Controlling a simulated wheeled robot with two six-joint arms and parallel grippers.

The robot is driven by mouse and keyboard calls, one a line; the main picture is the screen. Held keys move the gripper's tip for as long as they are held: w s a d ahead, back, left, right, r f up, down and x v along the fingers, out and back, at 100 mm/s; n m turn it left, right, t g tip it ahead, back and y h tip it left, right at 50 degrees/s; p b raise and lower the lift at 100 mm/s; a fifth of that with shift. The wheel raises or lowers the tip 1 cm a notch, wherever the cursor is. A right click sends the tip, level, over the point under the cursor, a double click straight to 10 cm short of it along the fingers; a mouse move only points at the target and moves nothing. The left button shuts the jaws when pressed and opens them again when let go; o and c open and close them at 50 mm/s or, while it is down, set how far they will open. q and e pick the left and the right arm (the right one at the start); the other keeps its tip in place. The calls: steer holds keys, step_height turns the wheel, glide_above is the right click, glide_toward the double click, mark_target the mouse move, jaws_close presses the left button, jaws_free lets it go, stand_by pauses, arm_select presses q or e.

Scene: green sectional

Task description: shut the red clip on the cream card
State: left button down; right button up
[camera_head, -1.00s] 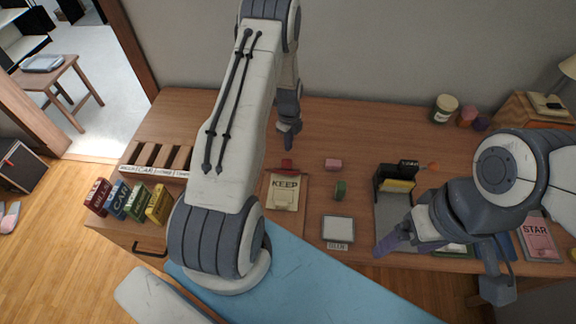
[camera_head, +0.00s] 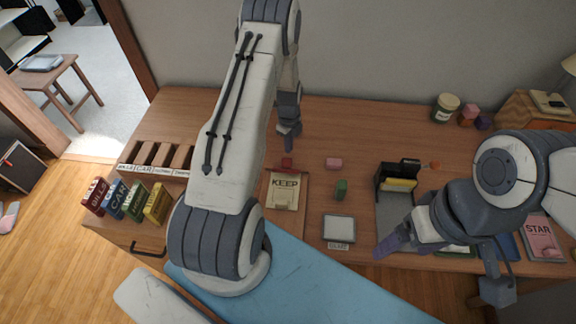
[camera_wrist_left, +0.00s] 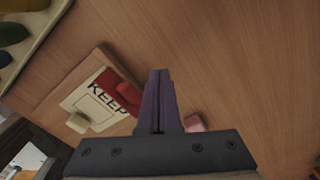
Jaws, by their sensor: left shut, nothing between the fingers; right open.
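The cream card (camera_head: 284,191), marked KEEP, lies on a wooden board at the middle of the desk. The red clip (camera_head: 287,165) is at the card's far edge. In the left wrist view the clip (camera_wrist_left: 120,91) overlaps the edge of the card (camera_wrist_left: 92,103); whether it is fully closed is hard to tell. My left gripper (camera_head: 289,142) is shut and empty, just beyond the clip; its purple fingers (camera_wrist_left: 158,98) appear beside the clip in the wrist view. My right gripper (camera_head: 396,242) is open and empty at the desk's front right.
A pink block (camera_head: 334,163) and a green piece (camera_head: 341,188) lie right of the card. A small grey-white tray (camera_head: 338,228) is in front of them. A black holder (camera_head: 398,172) stands further right. Slotted wood (camera_head: 155,158) is at left. The back middle desk is clear.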

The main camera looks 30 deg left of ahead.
arm_select(q)
steer(key=shift+f, duration=0.25)
steer(key=shift+s+d+r+p, duration=0.25)
steer(key=shift+s+d+p, duration=0.15)
steer(key=shift+s, duration=0.3)
steer(key=shift+s+d+r, duration=0.1)
steer(key=shift+s, duration=0.3)
steer(key=shift+s+d+p, duration=0.2)
steer(key=shift+s+p, duration=0.1)
steer(key=shift+p, duration=0.05)
steer(key=shift+s+d+r, duration=0.1)
steer(key=shift+s, duration=0.1)
steer(key=shift+r+p, duration=2.55)
steer(key=shift+r, duration=1)
steer(key=shift+f, duration=0.1)
